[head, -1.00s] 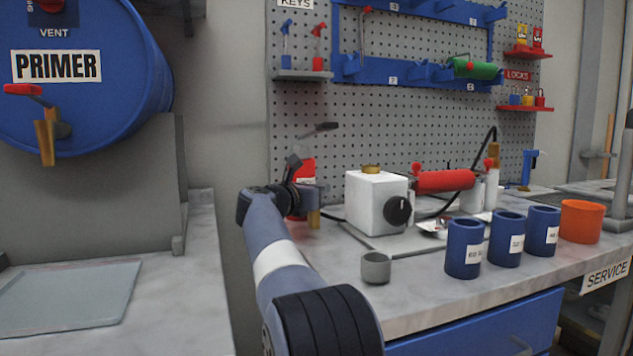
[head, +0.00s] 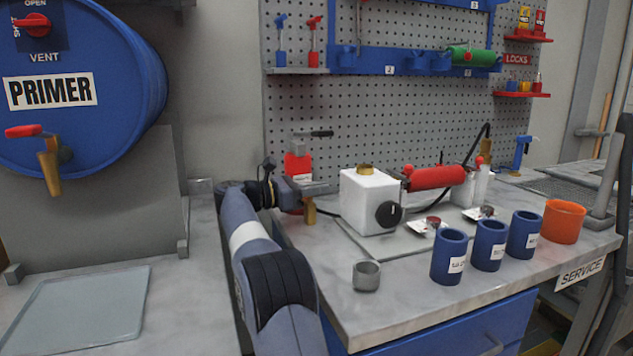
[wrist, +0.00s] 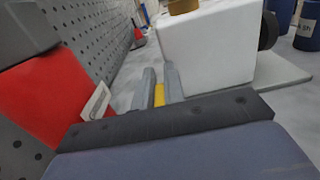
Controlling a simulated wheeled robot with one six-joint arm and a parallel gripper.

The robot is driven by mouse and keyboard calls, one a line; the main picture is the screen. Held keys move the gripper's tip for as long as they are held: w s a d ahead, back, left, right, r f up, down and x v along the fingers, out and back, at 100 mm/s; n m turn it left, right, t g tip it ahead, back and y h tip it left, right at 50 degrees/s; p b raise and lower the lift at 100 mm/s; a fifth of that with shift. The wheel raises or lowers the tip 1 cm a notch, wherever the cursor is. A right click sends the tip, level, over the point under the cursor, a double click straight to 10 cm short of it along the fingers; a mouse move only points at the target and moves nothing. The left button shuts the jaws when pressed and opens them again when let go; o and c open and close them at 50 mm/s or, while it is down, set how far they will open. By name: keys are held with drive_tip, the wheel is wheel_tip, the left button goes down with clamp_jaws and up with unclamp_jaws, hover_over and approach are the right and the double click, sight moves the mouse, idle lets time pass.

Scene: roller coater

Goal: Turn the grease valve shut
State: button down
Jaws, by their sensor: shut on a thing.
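A red grease unit (head: 297,167) with a white label and a dark lever (head: 320,134) on top stands at the bench's back left corner. A brass-coloured valve part (head: 310,211) hangs at its front. My gripper (head: 318,188) reaches it from the left, directly above the brass part. In the wrist view, my two grey fingers (wrist: 158,88) close around a yellow brass piece (wrist: 159,96), seen only as a narrow strip between them. The red unit (wrist: 62,92) fills the left of that view. The valve's handle position is hidden by the fingers.
A white box (head: 366,200) with a black knob stands close right of my gripper. A primer drum (head: 85,90) is at the left.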

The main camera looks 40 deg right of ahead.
idle(0.4)
drive_tip(key=c, duration=1.5)
unclamp_jaws()
wheel_tip(320, 180, up, 10)
drive_tip(key=p, duration=0.4)
wheel_tip(320, 180, down, 10)
drive_tip(key=b, duration=0.4)
drive_tip(key=shift+f, duration=0.2)
drive_tip(key=shift+r+b, duration=0.15)
drive_tip(key=shift+b, duration=0.15)
